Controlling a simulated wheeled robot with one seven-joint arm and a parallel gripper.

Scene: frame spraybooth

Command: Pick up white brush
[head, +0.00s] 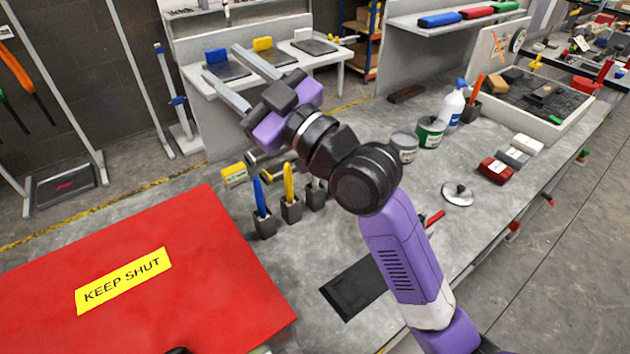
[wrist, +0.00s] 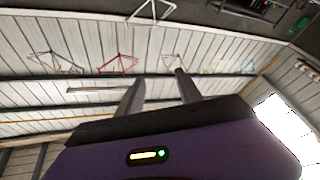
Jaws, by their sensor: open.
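Three dark holders stand in a row on the grey bench in the head view. The left one holds a blue brush (head: 260,197) and the middle one a yellow brush (head: 289,182). In the right holder (head: 316,198) a pale handle, which looks like the white brush (head: 316,183), shows just below my arm; its upper part is hidden. My gripper (head: 221,60) is open and empty, raised high and pointing to the upper left, well away from the brushes. In the wrist view the two fingers of my gripper (wrist: 158,78) stand apart against the ceiling, with no brush in sight.
A red lid marked KEEP SHUT (head: 200,285) lies left of the holders. A yellow box (head: 234,175) stands behind them. A grey can (head: 404,147), green can (head: 430,133) and spray bottle (head: 452,107) stand to the right. A black mat (head: 352,288) lies in front.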

